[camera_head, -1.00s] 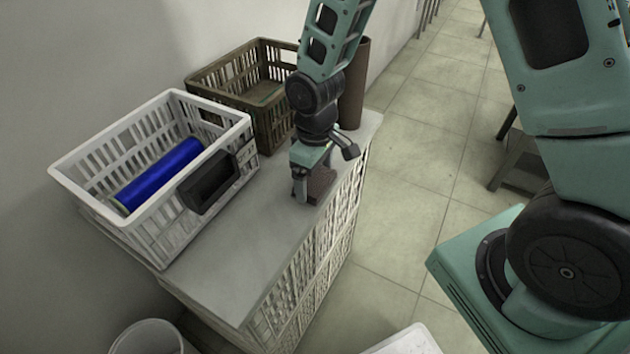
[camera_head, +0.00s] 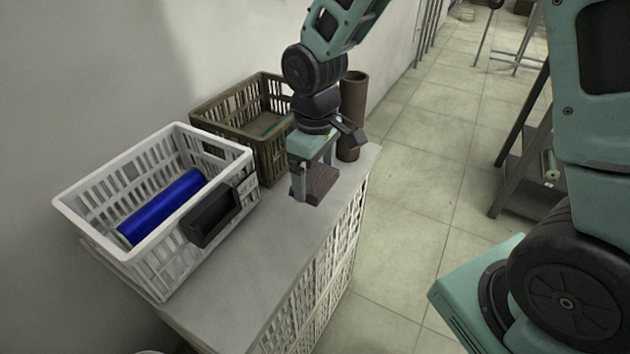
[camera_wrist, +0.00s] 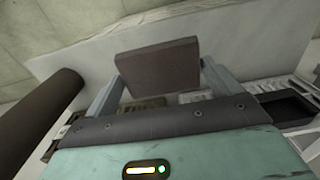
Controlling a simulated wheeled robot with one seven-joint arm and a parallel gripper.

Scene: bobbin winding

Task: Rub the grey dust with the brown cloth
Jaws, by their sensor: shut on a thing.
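My gripper (camera_head: 313,186) is shut on the brown cloth (camera_head: 322,180), a small thick brown block-like pad. It is over the far half of the grey counter top (camera_head: 255,265), to the right of the crates. In the wrist view the cloth (camera_wrist: 158,68) sits between the two fingers of my gripper (camera_wrist: 160,82). I cannot tell whether the cloth touches the counter or is a little above it. I cannot make out the grey dust in either view.
A white crate (camera_head: 150,262) holding a blue spool (camera_head: 160,208) stands on the counter's left, with a dark box (camera_head: 212,217) at its side. Behind are a brown crate (camera_head: 222,119) and an upright brown tube (camera_head: 353,115). The near counter is clear.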

